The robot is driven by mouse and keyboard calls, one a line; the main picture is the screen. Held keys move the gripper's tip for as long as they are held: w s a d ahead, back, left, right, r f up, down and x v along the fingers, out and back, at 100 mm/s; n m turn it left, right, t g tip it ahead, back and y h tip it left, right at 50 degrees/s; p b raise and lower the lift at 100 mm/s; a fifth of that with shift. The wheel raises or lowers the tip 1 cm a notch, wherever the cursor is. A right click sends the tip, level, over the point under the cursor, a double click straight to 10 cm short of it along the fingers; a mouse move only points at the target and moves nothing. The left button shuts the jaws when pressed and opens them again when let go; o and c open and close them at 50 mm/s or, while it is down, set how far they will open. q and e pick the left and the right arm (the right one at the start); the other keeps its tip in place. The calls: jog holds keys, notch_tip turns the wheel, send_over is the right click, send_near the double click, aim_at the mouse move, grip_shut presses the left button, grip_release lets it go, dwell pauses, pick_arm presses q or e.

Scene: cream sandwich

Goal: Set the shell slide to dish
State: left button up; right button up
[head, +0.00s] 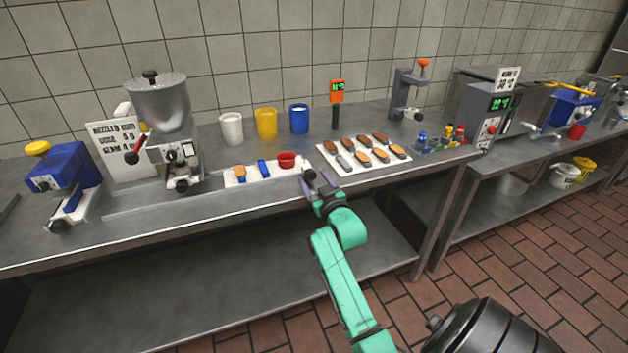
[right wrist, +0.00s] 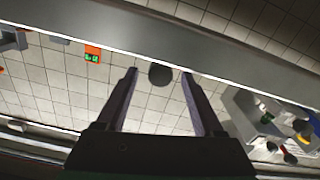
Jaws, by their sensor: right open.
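A dark round knob (head: 308,174) stands at the right end of a pale strip (head: 228,183) near the counter's front edge. No readable label marks it, so I cannot tell if it is the shell slide. On the strip are a small red dish (head: 287,160), a blue piece (head: 263,168) and a brown-and-blue piece (head: 240,174). My right gripper (head: 318,186) is open and empty at the front edge, close to the knob. In the right wrist view a dark round knob (right wrist: 160,75) shows between the open fingertips, with no visible contact. My left gripper is out of view.
Right of the knob lies a white board (head: 345,170) with several brown-topped pieces. White, yellow and blue cups (head: 299,119) stand behind. A hopper machine (head: 165,125) is at left, an orange display (head: 337,90) at the back, and small coloured figures (head: 447,137) at right.

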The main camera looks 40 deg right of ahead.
grip_shut()
dwell(1.4)
